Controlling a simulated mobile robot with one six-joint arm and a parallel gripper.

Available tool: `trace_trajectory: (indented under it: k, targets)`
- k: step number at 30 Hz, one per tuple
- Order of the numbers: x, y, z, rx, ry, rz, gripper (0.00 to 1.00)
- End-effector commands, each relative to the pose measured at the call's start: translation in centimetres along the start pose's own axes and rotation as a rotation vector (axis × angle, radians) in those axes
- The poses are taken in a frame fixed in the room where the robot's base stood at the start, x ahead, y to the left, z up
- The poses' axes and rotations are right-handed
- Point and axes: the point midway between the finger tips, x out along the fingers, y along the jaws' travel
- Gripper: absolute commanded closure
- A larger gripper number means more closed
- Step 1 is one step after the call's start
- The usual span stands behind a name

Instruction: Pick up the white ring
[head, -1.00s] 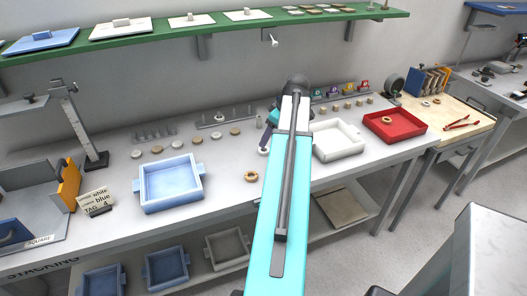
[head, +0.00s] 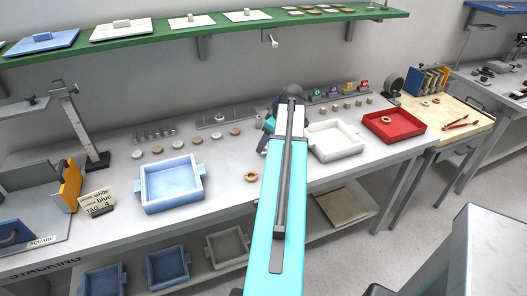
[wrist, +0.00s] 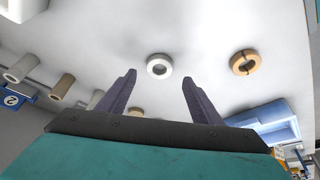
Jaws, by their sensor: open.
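The white ring (wrist: 159,66) lies flat on the pale bench top in the wrist view, its hole visible. My gripper (wrist: 158,75) is open and empty, with its two dark fingers apart. In that picture the ring sits in line with the gap between the fingertips, a little beyond them and touching neither. In the head view my gripper (head: 265,138) is low over the bench, partly behind my arm, and the white ring is hidden. A tan ring (wrist: 245,62) lies to the right of the white ring in the wrist view, and it shows in the head view (head: 251,176).
A blue tray (head: 148,185) stands left of my arm, a white tray (head: 348,151) and a red tray (head: 408,136) to the right. Several small rings and a pegged rack (head: 153,138) sit behind. A green shelf (head: 230,27) runs above.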

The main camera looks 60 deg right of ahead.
Motion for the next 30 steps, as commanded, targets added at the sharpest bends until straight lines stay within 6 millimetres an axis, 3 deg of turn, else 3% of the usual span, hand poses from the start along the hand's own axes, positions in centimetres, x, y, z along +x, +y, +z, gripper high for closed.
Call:
trace_trajectory:
  k: [12,30]
  targets:
    - [3.2,0.2,-0.1,-0.001,0.000,0.000,0.41]
    - [3.5,0.2,-0.1,-0.001,0.000,0.000,0.41]
